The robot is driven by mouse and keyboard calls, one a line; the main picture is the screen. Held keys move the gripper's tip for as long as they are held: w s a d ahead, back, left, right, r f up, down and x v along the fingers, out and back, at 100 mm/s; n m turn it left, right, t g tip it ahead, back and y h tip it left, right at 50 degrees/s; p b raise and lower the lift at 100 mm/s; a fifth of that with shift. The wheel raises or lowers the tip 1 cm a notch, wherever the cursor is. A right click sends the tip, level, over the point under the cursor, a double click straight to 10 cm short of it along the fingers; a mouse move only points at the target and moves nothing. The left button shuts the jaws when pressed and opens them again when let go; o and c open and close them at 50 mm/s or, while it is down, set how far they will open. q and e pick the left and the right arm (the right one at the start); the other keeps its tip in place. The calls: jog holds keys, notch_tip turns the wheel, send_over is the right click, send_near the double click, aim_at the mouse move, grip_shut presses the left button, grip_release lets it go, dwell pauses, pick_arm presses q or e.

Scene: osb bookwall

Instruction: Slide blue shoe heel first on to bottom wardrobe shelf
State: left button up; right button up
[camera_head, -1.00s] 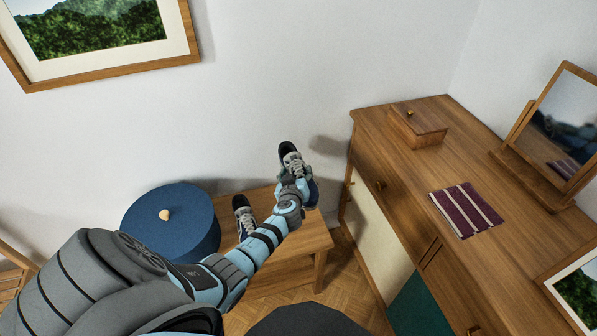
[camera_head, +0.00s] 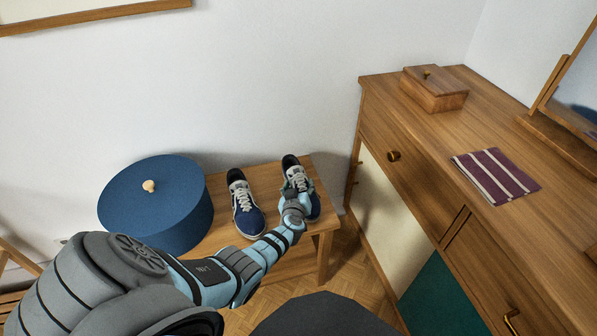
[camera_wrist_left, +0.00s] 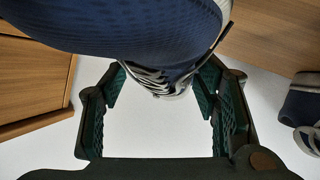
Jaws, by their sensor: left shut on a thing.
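My left gripper (camera_head: 297,192) is shut on a blue shoe (camera_head: 313,207) with grey laces and a white sole edge. The held shoe is over the right end of the wooden bench, toe toward me; I cannot tell whether it touches the bench top. In the left wrist view its blue toe (camera_wrist_left: 140,30) fills the top, above the green-padded fingers (camera_wrist_left: 165,95). A matching blue shoe (camera_head: 248,220) stands on the bench to the left; part of it shows in the left wrist view (camera_wrist_left: 300,104). No wardrobe shelf is recognisable. My right gripper is out of view.
The wooden bench (camera_head: 293,265) stands against the white wall. A round blue box (camera_head: 160,205) with a wooden knob sits on its left part. A wooden dresser (camera_head: 425,190) stands close on the right, holding a small wooden box (camera_head: 436,92) and striped purple cloth (camera_head: 497,176).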

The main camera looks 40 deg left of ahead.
pick_arm(q)
jog(key=o, duration=1.1)
jog(key=shift+f, duration=0.15)
jog(key=shift+c, duration=0.2)
jog(key=o, duration=0.4)
